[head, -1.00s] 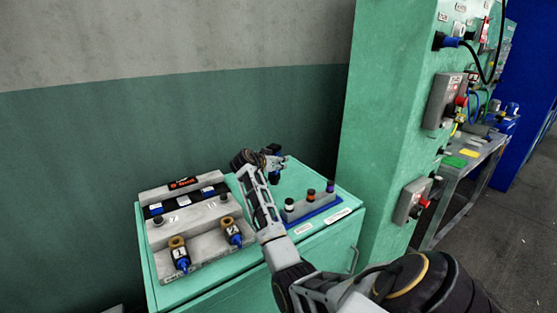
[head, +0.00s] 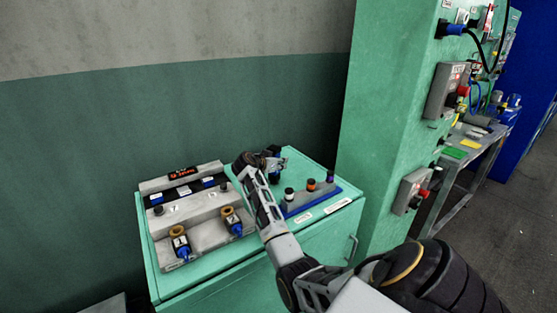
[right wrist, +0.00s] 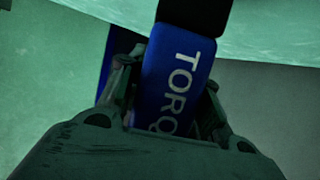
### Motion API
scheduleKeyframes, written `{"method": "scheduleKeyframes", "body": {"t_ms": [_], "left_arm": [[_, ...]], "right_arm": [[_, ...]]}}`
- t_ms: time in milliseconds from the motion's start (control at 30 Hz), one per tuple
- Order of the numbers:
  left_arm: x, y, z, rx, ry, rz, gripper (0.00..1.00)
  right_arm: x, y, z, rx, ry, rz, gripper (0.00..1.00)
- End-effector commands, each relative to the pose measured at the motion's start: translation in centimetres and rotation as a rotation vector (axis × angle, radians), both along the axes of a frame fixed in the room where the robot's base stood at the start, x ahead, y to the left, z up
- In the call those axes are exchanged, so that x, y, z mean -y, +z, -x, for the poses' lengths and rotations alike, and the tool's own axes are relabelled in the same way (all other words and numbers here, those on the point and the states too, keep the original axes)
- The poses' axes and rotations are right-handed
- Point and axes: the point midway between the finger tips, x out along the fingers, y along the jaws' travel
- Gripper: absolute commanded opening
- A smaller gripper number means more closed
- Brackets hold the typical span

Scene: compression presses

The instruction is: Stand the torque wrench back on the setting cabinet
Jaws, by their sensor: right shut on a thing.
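My right gripper (head: 274,164) is above the green setting cabinet (head: 325,228), near its back. It is shut on the torque wrench, which shows in the right wrist view (right wrist: 176,75) as a blue body with white letters "TORQ" and a black end. In the head view, only a small dark part of the wrench (head: 275,152) shows past my gripper. The wrench's lower end is hidden, so I cannot tell whether it touches the cabinet top. My left gripper is not in view.
A grey fixture (head: 208,231) with two brass-and-blue tools stands left on the cabinet. A blue tray (head: 322,202) with white, orange and purple-topped pegs lies right of my forearm. A green press column (head: 385,110) with grey switch boxes rises at the right.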

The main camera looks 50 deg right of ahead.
Motion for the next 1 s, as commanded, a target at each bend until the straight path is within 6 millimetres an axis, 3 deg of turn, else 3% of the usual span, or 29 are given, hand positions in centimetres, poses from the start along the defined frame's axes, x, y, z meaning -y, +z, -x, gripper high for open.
{"method": "scheduleKeyframes", "body": {"t_ms": [467, 500, 633, 1000], "left_arm": [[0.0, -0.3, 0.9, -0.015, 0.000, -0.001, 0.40], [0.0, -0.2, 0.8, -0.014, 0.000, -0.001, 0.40], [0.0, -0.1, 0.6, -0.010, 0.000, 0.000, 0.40], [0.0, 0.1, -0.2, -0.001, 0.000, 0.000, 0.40]], "right_arm": [[0.1, 0.2, 0.0, 0.004, 0.001, 0.004, 0.00], [0.0, -0.1, 0.0, 0.000, 0.000, 0.000, 0.39], [0.0, -0.1, 0.0, 0.000, 0.000, 0.000, 0.55], [0.0, -0.1, 0.0, -0.001, 0.000, 0.000, 0.55]]}}
